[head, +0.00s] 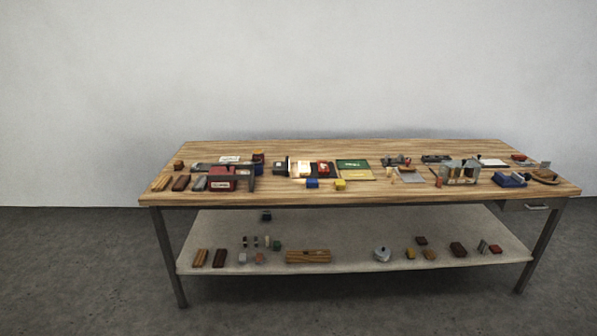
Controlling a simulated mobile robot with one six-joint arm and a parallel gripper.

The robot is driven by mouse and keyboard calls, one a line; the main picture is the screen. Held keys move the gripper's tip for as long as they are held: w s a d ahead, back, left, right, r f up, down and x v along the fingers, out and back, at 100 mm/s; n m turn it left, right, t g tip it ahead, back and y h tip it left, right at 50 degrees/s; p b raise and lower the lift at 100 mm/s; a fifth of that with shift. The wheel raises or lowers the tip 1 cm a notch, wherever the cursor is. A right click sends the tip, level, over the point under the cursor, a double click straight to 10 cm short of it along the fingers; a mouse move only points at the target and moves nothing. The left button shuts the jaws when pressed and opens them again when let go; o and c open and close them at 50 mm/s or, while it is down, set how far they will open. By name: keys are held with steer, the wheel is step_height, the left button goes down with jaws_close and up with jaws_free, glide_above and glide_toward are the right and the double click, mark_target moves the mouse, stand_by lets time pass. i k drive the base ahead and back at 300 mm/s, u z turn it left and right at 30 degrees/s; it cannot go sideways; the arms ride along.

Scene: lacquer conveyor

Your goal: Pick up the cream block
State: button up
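A pale cream shape (301,169), probably the cream block, lies on the wooden table top near the middle. It sits just left of a red block (323,168), and both are on or against a dark flat piece. It is too small to make out its edges clearly. A blue block (312,183) and a yellow block (340,185) are in front of it, nearer the table's front edge. My gripper is not in view.
The long table (400,147) carries many small objects: a dark red box (222,181) at left, a green board (354,163), a grey frame-like fixture (461,171) and blue pieces (509,180) at right. A lower shelf (345,260) holds more blocks. The floor in front is clear.

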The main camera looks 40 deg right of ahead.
mark_target(303, 165)
steer(key=z, duration=0.1)
steer(key=i, duration=0.95)
steer(key=u, duration=0.05)
